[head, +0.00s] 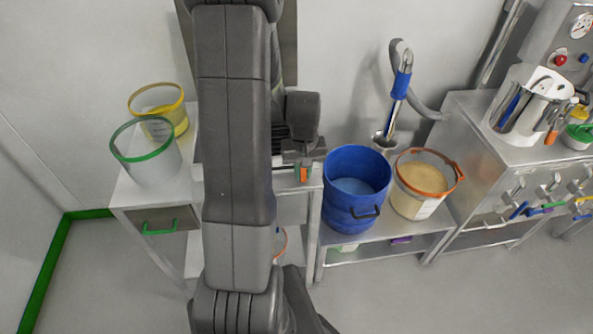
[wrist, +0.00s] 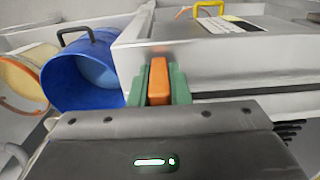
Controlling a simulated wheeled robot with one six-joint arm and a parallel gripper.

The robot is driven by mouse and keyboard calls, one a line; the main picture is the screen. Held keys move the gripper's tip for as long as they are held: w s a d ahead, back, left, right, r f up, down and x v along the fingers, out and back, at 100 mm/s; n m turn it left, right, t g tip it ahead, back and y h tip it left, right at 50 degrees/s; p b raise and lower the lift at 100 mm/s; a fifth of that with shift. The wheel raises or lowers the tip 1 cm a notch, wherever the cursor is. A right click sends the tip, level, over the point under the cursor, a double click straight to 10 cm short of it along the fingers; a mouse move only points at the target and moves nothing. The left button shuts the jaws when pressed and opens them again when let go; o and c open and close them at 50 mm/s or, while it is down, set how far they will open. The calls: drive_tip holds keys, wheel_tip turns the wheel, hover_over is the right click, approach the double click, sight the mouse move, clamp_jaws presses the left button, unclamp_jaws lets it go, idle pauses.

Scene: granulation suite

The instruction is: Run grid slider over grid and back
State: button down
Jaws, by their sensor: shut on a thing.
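My gripper (wrist: 158,88) has its two green fingertips shut on an orange block-like piece (wrist: 159,78), apparently the grid slider's handle. The orange piece stands at the corner of a pale metal housing (wrist: 225,50) in the wrist view. A dark slot runs along the housing's front to the right of it. In the head view my gripper (head: 304,175) is at the right front edge of the bench, with the orange piece small between the fingers. The grid itself is not visible; my arm covers much of the middle.
A blue bucket (head: 357,185) and a tub with an orange rim (head: 424,184) stand close right of the gripper. A green-rimmed tub (head: 146,153) and a yellow-rimmed tub (head: 159,108) stand on the left. A yellow handle (wrist: 210,10) shows in the wrist view.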

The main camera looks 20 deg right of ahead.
drive_tip(key=c, duration=1.3)
unclamp_jaws()
drive_tip(key=shift+d, duration=0.15)
wheel_tip(320, 180, up, 14)
drive_tip(key=shift+f, duration=0.1)
wheel_tip(320, 180, down, 14)
drive_tip(key=shift+r, duration=0.2)
drive_tip(key=shift+f, duration=0.15)
drive_tip(key=shift+a, duration=0.35)
